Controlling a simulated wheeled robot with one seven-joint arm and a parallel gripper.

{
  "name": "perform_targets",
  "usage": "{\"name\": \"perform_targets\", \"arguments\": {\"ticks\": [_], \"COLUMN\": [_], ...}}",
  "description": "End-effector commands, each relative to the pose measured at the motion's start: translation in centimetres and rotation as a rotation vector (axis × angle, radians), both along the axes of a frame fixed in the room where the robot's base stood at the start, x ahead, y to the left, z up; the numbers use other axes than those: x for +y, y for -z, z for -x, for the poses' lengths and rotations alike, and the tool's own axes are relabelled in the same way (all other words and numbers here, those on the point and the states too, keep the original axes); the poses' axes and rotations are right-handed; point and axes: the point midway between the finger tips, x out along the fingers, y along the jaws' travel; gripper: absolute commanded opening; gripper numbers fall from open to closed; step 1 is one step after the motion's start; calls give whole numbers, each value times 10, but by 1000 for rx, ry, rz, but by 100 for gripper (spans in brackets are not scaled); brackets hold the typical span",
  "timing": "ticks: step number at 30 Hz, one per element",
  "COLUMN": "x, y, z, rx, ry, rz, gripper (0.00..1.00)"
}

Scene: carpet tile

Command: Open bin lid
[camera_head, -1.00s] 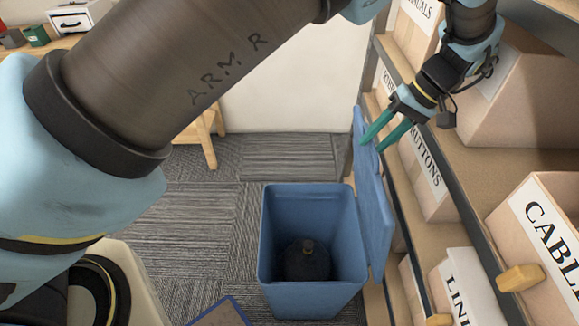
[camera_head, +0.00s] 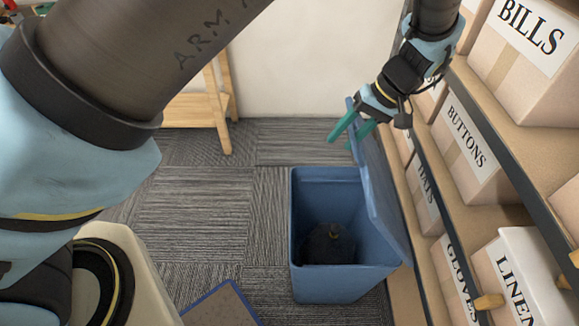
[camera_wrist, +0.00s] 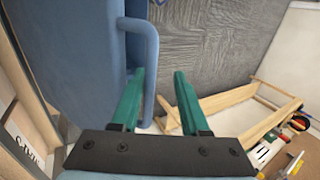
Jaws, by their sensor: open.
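The blue bin (camera_head: 345,283) stands on the carpet with its mouth uncovered. Its blue lid (camera_head: 380,195) stands raised along the bin's right side, by the shelves. A dark, rounded object with a small knob (camera_head: 328,246) lies inside the bin. My gripper (camera_head: 345,138) is at the lid's upper edge, its green fingers apart. In the wrist view the lid (camera_wrist: 75,70) fills the left, and its bar handle (camera_wrist: 152,60) shows beside the left finger, within the gap between my fingers (camera_wrist: 159,74). I cannot tell whether a finger touches it.
Shelves with labelled cardboard boxes (camera_head: 465,150) stand close on the right, near my arm. A wooden stand (camera_head: 195,110) is by the back wall. A blue-edged board (camera_head: 222,305) lies at the front. Carpet (camera_head: 190,215) left of the bin is clear.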

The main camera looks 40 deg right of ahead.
Motion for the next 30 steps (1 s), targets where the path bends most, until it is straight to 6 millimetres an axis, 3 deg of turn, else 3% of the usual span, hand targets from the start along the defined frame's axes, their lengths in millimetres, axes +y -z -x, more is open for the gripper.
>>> {"name": "perform_targets", "arguments": {"ticks": [18,24,30], "x": [61,70,73], "y": [81,96,99], "z": [-50,-58,-60], "rx": [51,88,99], "ry": [-5,-5,-1], "rz": [61,106,121], "gripper": [45,45,45]}}
